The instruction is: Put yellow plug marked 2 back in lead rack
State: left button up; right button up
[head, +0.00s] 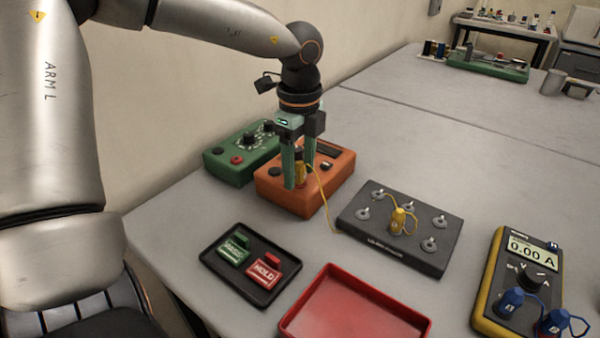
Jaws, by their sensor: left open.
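A yellow plug (300,170) stands upright at the orange box (332,187), partly hidden by my fingers; I cannot read its mark. My left gripper (299,174) points down over the orange box, open, with its green fingers on either side of this plug. A yellow lead runs from it down to the dark rack (372,248). A second yellow plug (398,219) stands upright near the middle of that rack, among several metal-ringed sockets; its mark is too small to read. My right gripper is out of view.
A green box (232,170) stands left of the orange box. A black tray (266,293) holds a green PASS block and a red HOLD block. An empty red tray (350,312) lies in front. A yellow meter (483,303) with blue plugs is at right.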

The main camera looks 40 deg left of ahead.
aim_at(299, 162)
pick_arm(q)
jog(key=shift+c, duration=0.2)
grip_shut()
dwell(0.4)
jog(key=shift+r, duration=0.1)
dwell(1.0)
jog(key=shift+r+p, duration=1.55)
jog(key=shift+r, duration=1.4)
